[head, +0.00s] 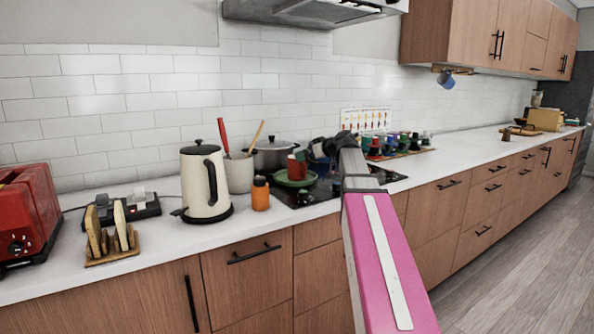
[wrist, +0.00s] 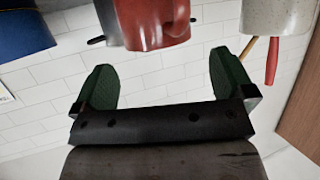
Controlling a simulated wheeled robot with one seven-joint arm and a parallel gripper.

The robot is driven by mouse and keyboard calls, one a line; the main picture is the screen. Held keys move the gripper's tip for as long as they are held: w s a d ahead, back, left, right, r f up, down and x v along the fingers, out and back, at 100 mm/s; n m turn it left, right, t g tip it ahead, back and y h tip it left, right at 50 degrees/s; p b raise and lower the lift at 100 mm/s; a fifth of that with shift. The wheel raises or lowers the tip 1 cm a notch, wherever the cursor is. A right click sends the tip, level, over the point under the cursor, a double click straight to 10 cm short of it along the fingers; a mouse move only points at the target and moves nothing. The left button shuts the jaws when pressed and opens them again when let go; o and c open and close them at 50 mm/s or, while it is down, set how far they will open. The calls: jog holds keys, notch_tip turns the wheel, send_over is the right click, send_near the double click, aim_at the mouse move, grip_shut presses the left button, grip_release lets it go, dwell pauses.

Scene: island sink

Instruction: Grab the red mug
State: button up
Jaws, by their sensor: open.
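The red mug (head: 297,167) stands on a green plate (head: 294,181) on the dark stovetop in the head view. In the wrist view, which shows the scene upside down, the red mug (wrist: 152,22) is cut off by the top edge. My gripper (wrist: 164,82) is open, with its two green fingers spread wide and nothing between them. The mug lies beyond the fingertips, roughly in line with the gap, and no contact shows. In the head view my arm reaches over the stove, and the gripper is small and partly hidden near the mug's right side.
A crock with utensils (head: 239,170) stands left of the mug and also shows in the wrist view (wrist: 275,14). A grey pot (head: 273,154) is behind. An orange bottle (head: 260,193) and cream kettle (head: 205,185) stand further left. A blue object (wrist: 24,34) is at the wrist view's left.

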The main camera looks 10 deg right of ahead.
jog(key=x, duration=0.5)
jog(key=shift+w+a+f, duration=0.15)
jog(key=shift+w, duration=0.2)
jog(key=c, duration=1.2)
jog(key=shift+r, duration=0.2)
